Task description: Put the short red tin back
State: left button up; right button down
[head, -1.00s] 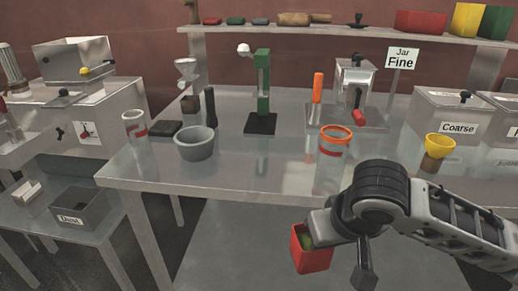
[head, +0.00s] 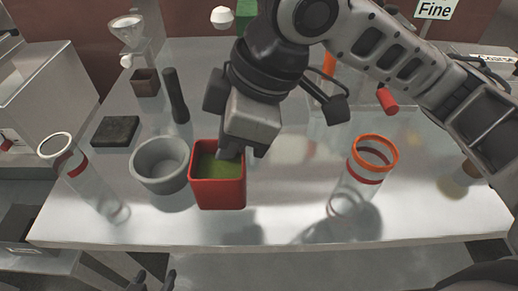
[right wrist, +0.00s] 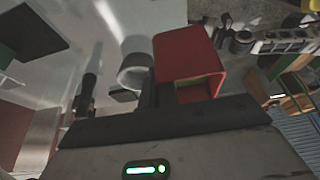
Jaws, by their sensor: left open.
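The short red tin (head: 219,193) is square and open at the top, with green showing inside. It is upright over the front of the table, just right of the grey bowl. My right gripper (head: 232,154) is shut on its far right wall. In the right wrist view the tin (right wrist: 185,58) shows between the fingers (right wrist: 160,94). A dark patch on the table below suggests a small gap under it. My left gripper (head: 152,282) is at the bottom edge of the head view, open and empty, with only its fingertips showing.
On the table (head: 290,225) are a grey bowl (head: 159,171), a dark pestle (head: 176,97), a black slab (head: 116,130), a clear jar with a red band (head: 92,185) and an orange-rimmed jar (head: 357,180). Bare tabletop lies between the tin and the orange-rimmed jar.

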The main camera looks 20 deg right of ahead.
jog(key=w+d+f, duration=0.4)
jog(key=f, duration=0.1)
jog(key=w+d+f, duration=0.2)
jog(key=shift+w+d+f, duration=0.25)
jog(key=shift+d+f, duration=0.05)
jog(key=shift+d, duration=0.05)
jog(key=f, duration=0.3)
jog(key=shift+w+d+f, duration=0.15)
jog(key=shift+d+f, duration=0.05)
jog(key=shift+f, duration=0.05)
pick_arm(q)
jog(key=shift+w+d+r, duration=0.1)
jog(key=shift+w+r, duration=0.05)
jog(key=shift+w, duration=0.05)
pick_arm(e)
jog(key=c, duration=2)
grip_release()
jog(key=shift+f, duration=0.15)
jog(key=o, duration=0.3)
pick_arm(q)
jog(key=shift+s, duration=0.2)
